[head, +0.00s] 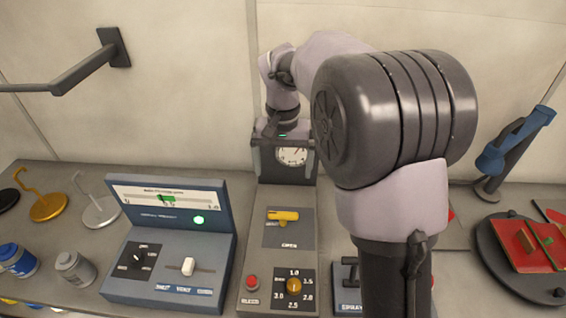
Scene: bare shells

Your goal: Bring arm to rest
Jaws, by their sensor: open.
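My arm rises from the bottom right of the head view, with its large dark shoulder joint near the middle. It reaches back and bends down at the wrist. My gripper (283,146) is at the end, pointing down at the upright gauge (293,157) at the back of the middle panel. It is open, and I see nothing held in it. Its fingers are small and blend with the dark gauge housing, so I cannot tell whether they touch it.
The middle panel has a yellow lever (283,215), a red button (252,282) and a dial (294,286). A blue console (165,262) with a slider stands left. A round dark tray (500,262) holds red pieces at right. A wall bracket (85,70) juts out upper left.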

